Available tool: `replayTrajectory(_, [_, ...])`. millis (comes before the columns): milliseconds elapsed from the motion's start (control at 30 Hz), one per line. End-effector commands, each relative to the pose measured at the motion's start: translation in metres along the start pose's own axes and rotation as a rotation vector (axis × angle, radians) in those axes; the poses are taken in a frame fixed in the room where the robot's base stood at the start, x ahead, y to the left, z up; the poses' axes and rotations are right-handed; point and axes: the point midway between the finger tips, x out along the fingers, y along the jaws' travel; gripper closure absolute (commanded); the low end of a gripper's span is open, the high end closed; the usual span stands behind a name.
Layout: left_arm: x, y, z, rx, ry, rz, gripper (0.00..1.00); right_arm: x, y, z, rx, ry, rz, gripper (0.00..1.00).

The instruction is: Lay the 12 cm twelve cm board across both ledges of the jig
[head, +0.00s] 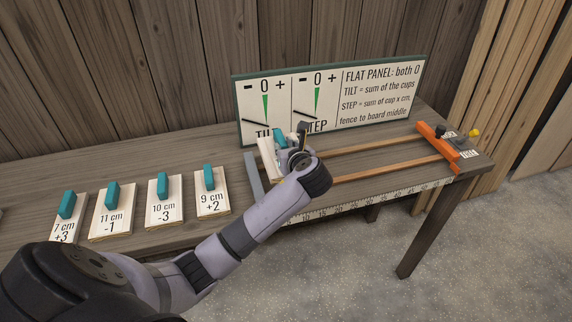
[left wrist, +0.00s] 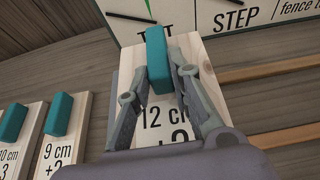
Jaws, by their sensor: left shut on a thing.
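My left gripper (head: 298,152) is shut on the teal handle of the 12 cm board (head: 268,153). In the left wrist view the fingers (left wrist: 160,82) pinch the teal handle (left wrist: 157,58), and the pale board (left wrist: 162,118) shows its "12 cm" label. The jig's ledges are two long brown rails, the far ledge (head: 375,141) and the near ledge (head: 385,170). The board is at their left end, beside the grey bar (head: 254,175). My arm hides part of it, and I cannot tell whether it touches the ledges. My right gripper is not in view.
Boards with teal handles lie left on the bench: 9 cm (head: 213,203), 10 cm (head: 164,212), 11 cm (head: 110,224), 7 cm (head: 68,236). An orange fence (head: 437,147) crosses the rails' right end. A gauge panel (head: 330,100) stands behind. The rails' middle is clear.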

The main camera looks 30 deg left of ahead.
Motion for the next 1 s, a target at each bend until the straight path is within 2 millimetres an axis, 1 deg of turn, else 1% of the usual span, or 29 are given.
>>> replayTrajectory(33, [0.003,0.000,-0.008,0.001,0.000,0.000,1.00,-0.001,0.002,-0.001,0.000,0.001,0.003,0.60])
replayTrajectory(100, [0.006,0.000,-0.015,0.001,-0.002,0.000,1.00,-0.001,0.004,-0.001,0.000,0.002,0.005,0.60])
replayTrajectory(267, [0.010,0.000,-0.025,-0.001,-0.001,-0.001,1.00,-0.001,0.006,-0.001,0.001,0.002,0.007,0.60])
replayTrajectory(333, [0.013,0.000,-0.032,0.001,-0.001,-0.001,1.00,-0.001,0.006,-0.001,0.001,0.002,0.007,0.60])
replayTrajectory(533, [0.024,0.000,-0.058,0.001,-0.001,0.000,1.00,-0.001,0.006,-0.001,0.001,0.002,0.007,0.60])
replayTrajectory(900, [0.026,0.000,-0.063,0.000,-0.002,-0.001,1.00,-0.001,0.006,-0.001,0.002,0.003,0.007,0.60])
replayTrajectory(933, [0.027,0.000,-0.064,0.000,-0.001,0.000,0.80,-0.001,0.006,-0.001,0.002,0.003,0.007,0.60])
replayTrajectory(1000, [0.026,0.000,-0.064,0.000,-0.001,0.000,0.75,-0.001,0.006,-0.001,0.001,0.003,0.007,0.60])
